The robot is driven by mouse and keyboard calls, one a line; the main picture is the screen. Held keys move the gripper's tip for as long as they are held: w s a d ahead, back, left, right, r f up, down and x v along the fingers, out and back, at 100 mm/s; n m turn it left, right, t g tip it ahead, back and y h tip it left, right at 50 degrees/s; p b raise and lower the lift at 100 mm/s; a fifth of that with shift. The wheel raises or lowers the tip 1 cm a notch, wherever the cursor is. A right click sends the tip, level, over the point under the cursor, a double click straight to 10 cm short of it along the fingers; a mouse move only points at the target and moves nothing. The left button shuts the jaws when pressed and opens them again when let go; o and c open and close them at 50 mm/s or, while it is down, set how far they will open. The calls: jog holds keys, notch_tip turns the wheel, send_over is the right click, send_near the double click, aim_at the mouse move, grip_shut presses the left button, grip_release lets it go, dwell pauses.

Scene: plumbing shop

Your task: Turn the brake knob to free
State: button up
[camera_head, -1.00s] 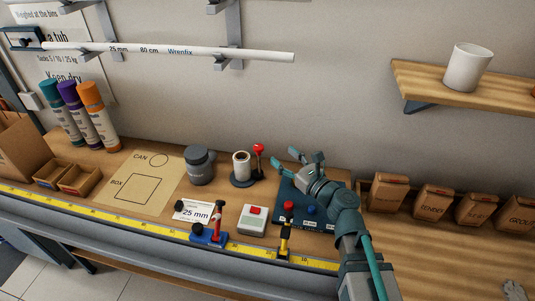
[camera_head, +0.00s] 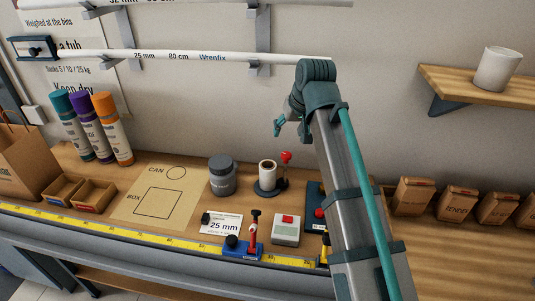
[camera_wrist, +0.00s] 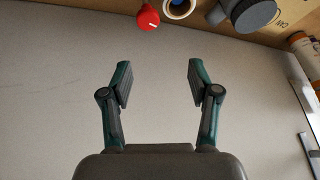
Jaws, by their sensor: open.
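A red knob (camera_head: 286,156) stands on a dark post beside a pale roll (camera_head: 267,176) on a dark round base on the bench. In the wrist view the red knob (camera_wrist: 148,17) shows a white pointer line at the top edge, with the roll (camera_wrist: 179,8) beside it. No marking for free or brake is readable. My gripper (camera_head: 283,126) is above and behind the knob, near the wall, partly hidden by my arm. In the wrist view my gripper (camera_wrist: 157,85) has its fingers wide apart with nothing between them, clear of the knob.
A grey jar (camera_head: 222,178) stands left of the roll. A white box with a red button (camera_head: 287,229) and a blue clamp (camera_head: 243,247) are in front. My arm partly covers a dark panel (camera_head: 314,195). A white pipe (camera_head: 200,56) runs along the wall above.

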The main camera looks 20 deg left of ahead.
aim_at(286, 154)
jog(key=w+f, duration=0.1)
jog(key=f, duration=0.2)
jog(key=f+n+p, duration=0.1)
jog(key=f, duration=0.3)
jog(key=w+a+f+n, duration=0.1)
jog(key=f, duration=0.2)
jog(key=shift+w+f+h+p, duration=0.3)
jog(key=shift+f+h+p, duration=0.05)
jog(key=shift+h+p, duration=0.05)
jog(key=c, duration=1.1)
jog(key=shift+c, duration=0.2)
